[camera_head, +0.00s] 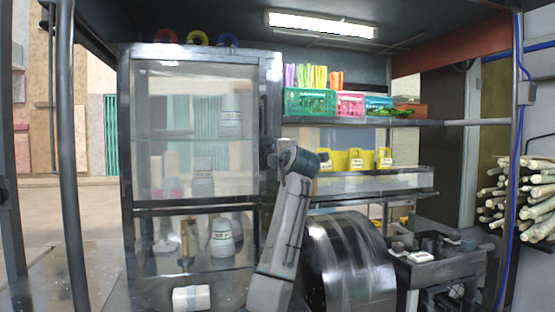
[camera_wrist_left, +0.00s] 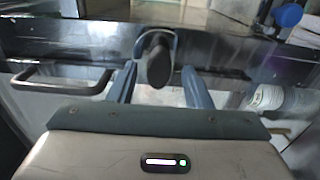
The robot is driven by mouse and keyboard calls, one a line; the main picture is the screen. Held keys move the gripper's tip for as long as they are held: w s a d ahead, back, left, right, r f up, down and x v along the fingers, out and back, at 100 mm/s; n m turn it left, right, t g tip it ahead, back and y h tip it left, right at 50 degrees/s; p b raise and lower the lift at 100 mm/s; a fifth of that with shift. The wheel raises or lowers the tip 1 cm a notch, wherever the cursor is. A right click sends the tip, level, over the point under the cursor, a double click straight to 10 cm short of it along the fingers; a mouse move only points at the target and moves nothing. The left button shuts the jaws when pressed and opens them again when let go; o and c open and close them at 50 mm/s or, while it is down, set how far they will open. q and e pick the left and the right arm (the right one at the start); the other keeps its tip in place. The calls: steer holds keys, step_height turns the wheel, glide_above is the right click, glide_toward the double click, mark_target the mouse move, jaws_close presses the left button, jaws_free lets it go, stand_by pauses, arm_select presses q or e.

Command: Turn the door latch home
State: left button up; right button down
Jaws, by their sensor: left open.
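The cabinet (camera_head: 128,150) has a dark metal frame and clear panels. In the left wrist view, the door latch (camera_wrist_left: 157,60) is a dark rounded lever on a pale plate, on the metal rail (camera_wrist_left: 225,52). My left gripper (camera_wrist_left: 158,70) is open, with one finger on each side of the latch. I cannot tell whether either finger touches it. In the head view my left arm rises in front of the cabinet's right edge, and its wrist hides the latch there. My right gripper is not in view.
A bar handle (camera_wrist_left: 60,82) lies left of the latch, close to the left finger. A large metal drum (camera_head: 350,262) stands right of my arm, below shelves with crates (camera_head: 310,102).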

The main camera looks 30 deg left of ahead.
arm_select(q)
steer(key=shift+d, duration=0.1)
steer(key=b+v, duration=0.2)
steer(key=v, duration=0.8)
steer(key=shift+s+d, duration=0.2)
steer(key=shift+s, duration=0.15)
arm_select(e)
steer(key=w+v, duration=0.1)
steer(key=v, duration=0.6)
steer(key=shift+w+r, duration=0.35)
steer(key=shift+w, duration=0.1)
